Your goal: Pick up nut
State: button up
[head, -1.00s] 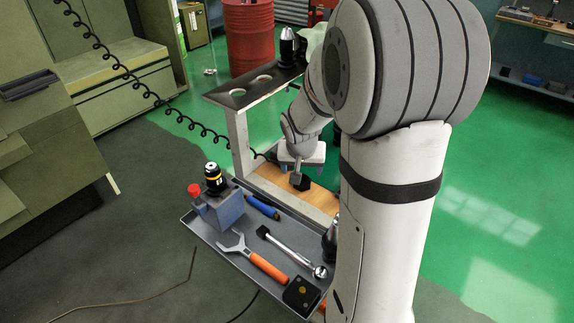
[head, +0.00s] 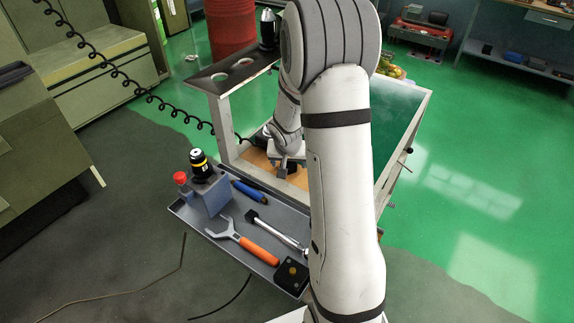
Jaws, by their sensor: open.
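I cannot make out a nut in the head view. My gripper (head: 283,172) points down over the wooden surface (head: 258,159) of the tooling cart, behind the grey tray. Its fingers are small and dark here, and it appears empty. My own arm covers the right part of the cart and tray, so things there are hidden.
The grey tray (head: 190,218) holds an orange-handled wrench (head: 258,249), a ratchet (head: 275,232), a blue-handled tool (head: 249,192), a blue-grey block (head: 212,196) and a black box (head: 291,276). A raised shelf (head: 222,75) with holes stands beside my arm. A coiled cable hangs at left.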

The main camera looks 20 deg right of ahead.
jog(key=shift+f, duration=0.1)
jog(key=c, duration=1.2)
jog(key=shift+c, duration=0.4)
